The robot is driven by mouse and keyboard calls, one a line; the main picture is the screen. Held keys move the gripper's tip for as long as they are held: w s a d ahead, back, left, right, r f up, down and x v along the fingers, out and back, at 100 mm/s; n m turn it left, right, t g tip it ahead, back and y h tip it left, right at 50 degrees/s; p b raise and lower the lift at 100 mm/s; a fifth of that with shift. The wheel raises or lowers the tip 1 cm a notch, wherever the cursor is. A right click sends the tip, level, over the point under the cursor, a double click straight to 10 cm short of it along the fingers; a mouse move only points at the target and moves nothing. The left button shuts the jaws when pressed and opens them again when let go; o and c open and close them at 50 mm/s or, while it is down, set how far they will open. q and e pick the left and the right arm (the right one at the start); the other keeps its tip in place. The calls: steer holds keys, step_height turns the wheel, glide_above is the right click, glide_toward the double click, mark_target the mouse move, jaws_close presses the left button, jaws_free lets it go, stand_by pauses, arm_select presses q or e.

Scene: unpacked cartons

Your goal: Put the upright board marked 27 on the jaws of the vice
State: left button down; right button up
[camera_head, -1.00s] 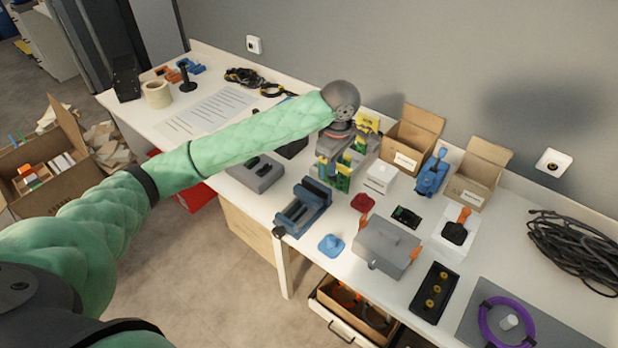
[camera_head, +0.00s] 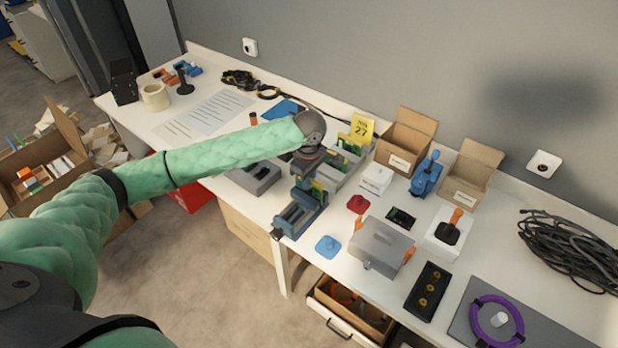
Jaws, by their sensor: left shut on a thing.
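My left gripper (camera_head: 304,178) is over the blue-grey vice (camera_head: 292,222), at the far end of its jaws, which it partly hides. It is shut on a green board with yellow parts (camera_head: 317,187), mostly hidden by the gripper; I cannot read a number on it, nor tell whether it touches the jaws. A yellow card reading 27 (camera_head: 361,129) stands behind the grey rack (camera_head: 338,180), which holds other green boards (camera_head: 350,147). My right gripper is not in view.
A grey box (camera_head: 261,177) lies left of the vice. A red piece (camera_head: 358,204), a blue piece (camera_head: 329,246) and a grey lidded box (camera_head: 383,246) lie to its right. A white box (camera_head: 376,179) and open cartons (camera_head: 404,143) stand further back. The table's front edge is close to the vice.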

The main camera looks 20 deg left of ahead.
arm_select(q)
steer(key=shift+f, duration=0.1)
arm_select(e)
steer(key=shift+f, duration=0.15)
arm_select(q)
steer(key=c, duration=1.5)
jaws_free()
steer(key=shift+o, duration=0.2)
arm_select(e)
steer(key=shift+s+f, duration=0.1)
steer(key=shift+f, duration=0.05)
